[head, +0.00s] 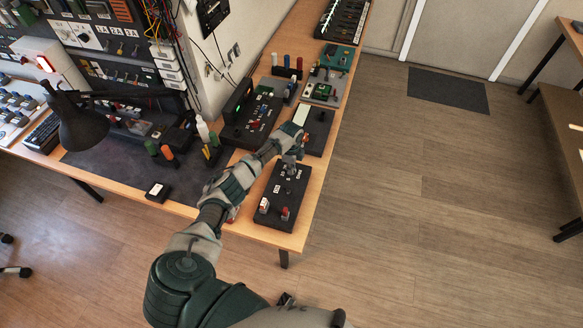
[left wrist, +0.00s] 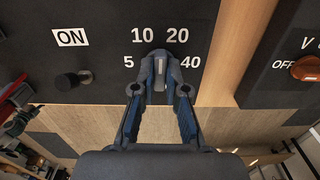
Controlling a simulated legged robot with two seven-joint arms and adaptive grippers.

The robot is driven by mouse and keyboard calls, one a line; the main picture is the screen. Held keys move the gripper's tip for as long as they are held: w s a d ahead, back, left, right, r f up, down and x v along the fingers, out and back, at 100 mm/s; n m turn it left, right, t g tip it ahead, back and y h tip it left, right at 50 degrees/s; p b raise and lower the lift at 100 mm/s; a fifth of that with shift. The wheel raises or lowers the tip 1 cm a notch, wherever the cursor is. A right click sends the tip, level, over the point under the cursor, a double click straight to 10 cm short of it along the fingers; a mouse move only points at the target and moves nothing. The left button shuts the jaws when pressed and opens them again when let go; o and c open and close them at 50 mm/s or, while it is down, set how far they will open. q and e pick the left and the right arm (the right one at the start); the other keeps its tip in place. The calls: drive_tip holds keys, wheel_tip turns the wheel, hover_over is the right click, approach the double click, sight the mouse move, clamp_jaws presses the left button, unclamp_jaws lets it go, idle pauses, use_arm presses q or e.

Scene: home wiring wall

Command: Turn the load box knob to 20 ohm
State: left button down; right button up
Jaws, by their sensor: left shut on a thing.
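The load box (head: 279,204) is a black panel box near the front right corner of the bench, with red and pale terminals at its near end. My left gripper (head: 291,164) is over its far part. In the left wrist view the knob (left wrist: 160,71) sits between the labels 5, 10, 20 and 40 (left wrist: 190,61). My left gripper (left wrist: 160,90) is shut on the knob, one finger on each side. The knob's pale bar stands about upright, its top between 10 and 20; the fingers hide its sides.
A black switch (left wrist: 72,80) stands under the ON label (left wrist: 71,38), left of the knob. A meter with an orange dial (left wrist: 306,68) lies across a wooden gap. A power supply (head: 253,122), a desk lamp (head: 82,127) and a small black box (head: 158,191) are also on the bench.

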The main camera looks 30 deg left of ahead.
use_arm(q)
drive_tip(key=m, duration=0.5)
drive_tip(key=shift+w+r, duration=0.1)
drive_tip(key=shift+m, duration=0.3)
idle(0.4)
drive_tip(key=c, duration=1.2)
unclamp_jaws()
wheel_tip(320, 180, up, 12)
drive_tip(key=shift+f, duration=0.25)
